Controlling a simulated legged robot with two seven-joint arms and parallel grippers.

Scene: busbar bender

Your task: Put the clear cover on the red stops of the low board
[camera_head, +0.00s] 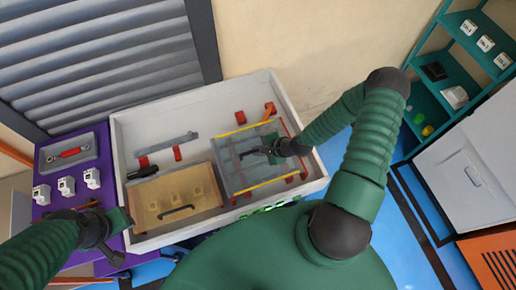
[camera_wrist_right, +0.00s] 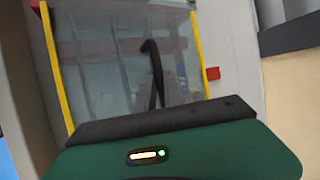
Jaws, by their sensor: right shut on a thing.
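The clear cover (camera_head: 238,172), a see-through panel with yellow strips along two edges, lies over the right part of the white box. Its black handle (camera_wrist_right: 153,75) stands up in the right wrist view. My right gripper (camera_head: 272,155) is shut on this handle. Red stops show around the cover, at its far edge (camera_head: 240,117) and at its near right corner (camera_head: 303,174); one red stop (camera_wrist_right: 212,73) is beside a yellow strip in the wrist view. I cannot tell whether the cover touches the stops. My left gripper (camera_head: 108,238) is over the purple bench; its jaws are unclear.
The white box (camera_head: 120,150) has raised walls around the work area. A tan cover (camera_head: 200,184) with a dark handle lies left of the clear cover. A grey bar (camera_head: 165,144) is behind it. The purple bench (camera_head: 45,190) at left bears several white blocks.

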